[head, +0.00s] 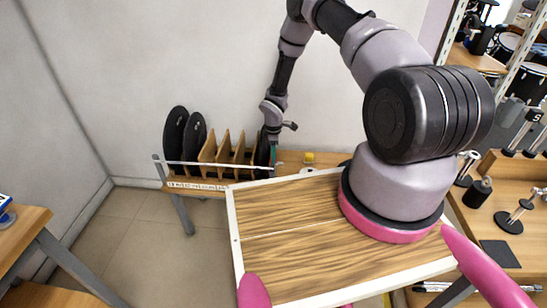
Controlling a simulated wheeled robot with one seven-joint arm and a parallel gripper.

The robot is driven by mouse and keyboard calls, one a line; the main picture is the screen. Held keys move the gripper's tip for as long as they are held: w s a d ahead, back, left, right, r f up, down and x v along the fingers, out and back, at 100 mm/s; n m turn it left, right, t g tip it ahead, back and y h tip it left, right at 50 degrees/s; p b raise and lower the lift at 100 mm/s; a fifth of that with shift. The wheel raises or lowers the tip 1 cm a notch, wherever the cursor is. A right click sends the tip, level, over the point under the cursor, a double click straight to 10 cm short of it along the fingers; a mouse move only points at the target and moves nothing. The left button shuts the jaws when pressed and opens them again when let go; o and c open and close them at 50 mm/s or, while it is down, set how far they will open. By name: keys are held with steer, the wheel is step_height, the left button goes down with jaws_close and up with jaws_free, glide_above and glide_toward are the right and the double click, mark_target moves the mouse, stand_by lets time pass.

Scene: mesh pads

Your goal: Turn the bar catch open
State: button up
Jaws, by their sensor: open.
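A thin white bar (215,164), which looks like the bar catch, runs level across the front of a wooden rack (205,184). The rack holds black round pads (175,131) and upright wooden dividers (222,148). My gripper (273,156) is open and points down at the bar's right end, beside the rightmost dark pad. A teal part shows at its fingertips. The gripper is small in the head view, and I cannot tell whether it touches the bar. The bar's right end is partly hidden behind it.
A small yellow block (309,157) sits on the back bench right of my gripper. A wood-topped board with a white rim (290,225) lies in front. A wooden table (18,232) stands at left, and stands and drums fill the right. The floor at left is clear.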

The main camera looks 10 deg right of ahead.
step_height(320, 180, up, 10)
steer(key=shift+f, duration=0.25)
steer(key=s+d+r+m+t, duration=0.1)
steer(key=d+r+m, duration=0.15)
steer(key=r, duration=0.85)
steer(key=s+d+r+m+t, duration=0.1)
steer(key=r+m, duration=0.2)
steer(key=r, duration=0.9)
steer(key=s+d+r+m+t, duration=0.1)
steer(key=d+r+m, duration=0.15)
steer(key=r, duration=0.85)
steer(key=s+r+m+t, duration=0.2)
steer(key=s+r+m, duration=0.4)
steer(key=s+r, duration=0.75)
steer(key=s+a+r+m+t+y, duration=0.1)
steer(key=s+r+m, duration=0.4)
steer(key=s, duration=0.8)
step_height(320, 180, up, 2)
steer(key=shift+s+r+t+y, duration=0.2)
steer(key=shift+s+t+y, duration=0.05)
steer(key=shift+t+y, duration=0.3)
